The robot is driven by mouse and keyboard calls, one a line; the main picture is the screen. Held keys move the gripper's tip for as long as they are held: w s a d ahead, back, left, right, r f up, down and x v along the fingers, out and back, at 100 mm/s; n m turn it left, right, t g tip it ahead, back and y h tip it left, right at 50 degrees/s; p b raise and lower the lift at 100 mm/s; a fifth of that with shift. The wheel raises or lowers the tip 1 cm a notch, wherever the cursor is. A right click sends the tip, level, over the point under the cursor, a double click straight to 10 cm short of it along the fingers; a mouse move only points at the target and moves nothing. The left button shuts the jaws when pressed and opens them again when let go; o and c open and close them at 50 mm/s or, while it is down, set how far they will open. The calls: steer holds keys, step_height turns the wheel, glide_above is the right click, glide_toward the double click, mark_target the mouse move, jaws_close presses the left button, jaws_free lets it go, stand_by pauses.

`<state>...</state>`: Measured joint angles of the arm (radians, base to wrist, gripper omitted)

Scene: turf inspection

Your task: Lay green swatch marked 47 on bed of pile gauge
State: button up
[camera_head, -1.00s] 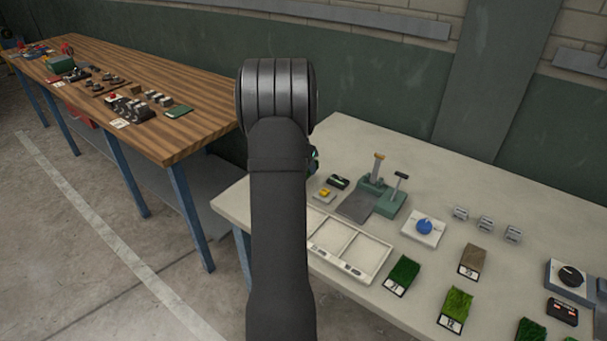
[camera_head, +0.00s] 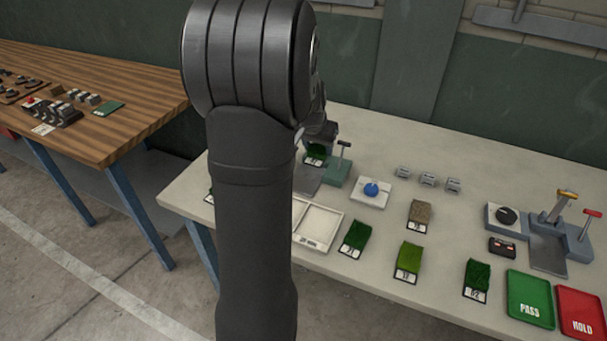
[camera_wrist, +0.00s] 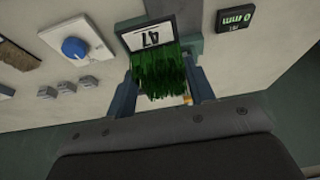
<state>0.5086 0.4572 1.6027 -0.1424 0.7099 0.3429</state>
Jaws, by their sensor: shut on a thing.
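The green swatch marked 47 (camera_wrist: 160,72) is between my gripper's fingers (camera_wrist: 163,98) in the wrist view, its white label turned toward the picture's top. In the head view the held swatch (camera_head: 316,152) is under my gripper (camera_head: 318,138), over or at the green pile gauge (camera_head: 336,172). The gauge's grey bed (camera_head: 308,180) shows in part just below the swatch. I cannot tell whether the swatch touches the bed. My arm hides the gauge's left side. The gauge's display (camera_wrist: 236,18) reads 0 mm.
A blue-knobbed white plate (camera_head: 371,192) and small grey blocks (camera_head: 428,179) stand right of the gauge. A white divided tray (camera_head: 318,224) and several other swatches (camera_head: 355,236) lie nearer. A second lever device (camera_head: 548,250) and PASS (camera_head: 530,298) and HOLD (camera_head: 582,312) trays are farther right.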

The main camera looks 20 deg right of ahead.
steer(key=s+d, duration=0.4)
steer(key=s, duration=0.2)
steer(key=w+a+f, duration=0.2)
steer(key=w, duration=0.1)
steer(key=w+a+f, duration=0.2)
steer(key=w, duration=0.1)
steer(key=w+a+f, duration=0.2)
steer(key=w, duration=0.1)
steer(key=shift+f, duration=0.3)
steer(key=shift+w+f, duration=0.1)
steer(key=shift+f, duration=1.95)
steer(key=shift+f, duration=0.15)
steer(key=o, duration=0.7)
steer(key=shift+c, duration=0.2)
steer(key=v, duration=1.2)
